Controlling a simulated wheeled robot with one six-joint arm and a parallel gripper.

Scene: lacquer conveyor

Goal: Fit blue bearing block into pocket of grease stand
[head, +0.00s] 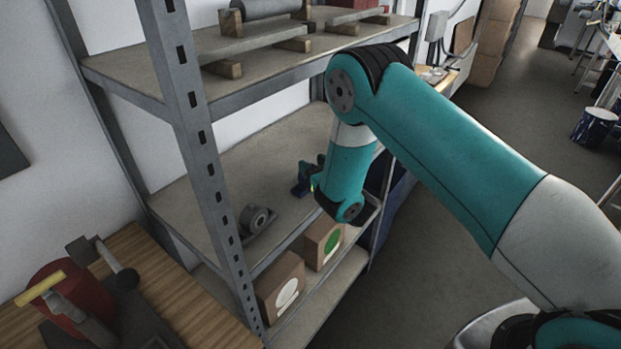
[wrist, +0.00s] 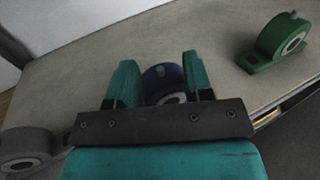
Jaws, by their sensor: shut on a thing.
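The blue bearing block (wrist: 164,78) shows between the two teal fingers of my gripper (wrist: 159,68) in the wrist view, and my gripper is shut on it. The fingers and the dark palm plate hide its lower part. In the head view the blue block (head: 302,184) shows at the end of my arm, over the middle shelf; I cannot tell whether it still touches the board. No grease stand with a clear pocket can be made out.
A grey bearing block (head: 256,222) sits on the middle shelf (head: 225,185). A green bearing block (wrist: 282,42) stands right of my gripper. A shelf upright (head: 205,150) and the upper shelf's edge (head: 262,88) are close. A wooden bench (head: 150,262) with a red container (head: 62,283) is at lower left.

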